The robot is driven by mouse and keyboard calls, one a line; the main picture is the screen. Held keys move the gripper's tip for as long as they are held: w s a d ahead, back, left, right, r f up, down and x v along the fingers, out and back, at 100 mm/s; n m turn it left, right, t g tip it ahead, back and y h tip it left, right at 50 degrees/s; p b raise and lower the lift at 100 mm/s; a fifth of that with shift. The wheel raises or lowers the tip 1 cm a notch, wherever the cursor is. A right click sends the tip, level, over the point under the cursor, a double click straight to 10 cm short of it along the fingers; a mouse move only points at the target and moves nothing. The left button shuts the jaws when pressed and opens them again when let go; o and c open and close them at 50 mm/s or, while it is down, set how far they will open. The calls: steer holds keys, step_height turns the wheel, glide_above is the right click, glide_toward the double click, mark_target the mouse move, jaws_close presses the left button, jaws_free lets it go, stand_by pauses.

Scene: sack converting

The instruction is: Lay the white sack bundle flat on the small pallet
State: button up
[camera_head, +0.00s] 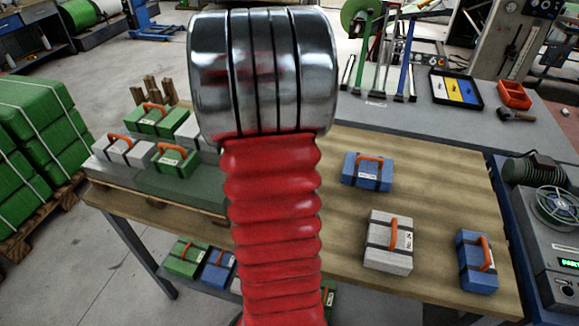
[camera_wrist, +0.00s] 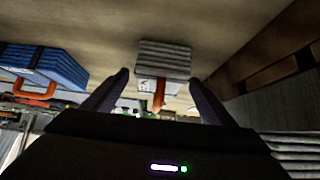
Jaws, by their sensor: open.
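A white bundle with dark straps and an orange handle (camera_head: 388,240) lies on the table, right of my arm. In the wrist view a white-grey bundle (camera_wrist: 163,62) with an orange handle sits just ahead, between my open fingers; I cannot tell if it is the same one. My gripper (camera_wrist: 158,77) is open and empty; in the head view my arm hides it. The small pallet (camera_head: 155,201) is at the table's left, with green and white bundles on it and a flat grey-green surface at its front. Wooden slats, apparently the pallet's (camera_wrist: 262,78), show right in the wrist view.
Blue bundles lie on the table, one right of my arm (camera_head: 368,171) and one at the right edge (camera_head: 477,262). A blue bundle (camera_wrist: 45,66) is left in the wrist view. More bundles sit on a lower shelf (camera_head: 187,257). A machine (camera_head: 548,240) stands at right.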

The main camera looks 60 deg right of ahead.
steer(key=shift+x, duration=1.1)
steer(key=shift+c, duration=0.7)
steer(key=c, duration=1.1)
steer(key=shift+r, duration=0.1)
steer(key=shift+c, duration=0.2)
steer(key=shift+r, duration=4.9)
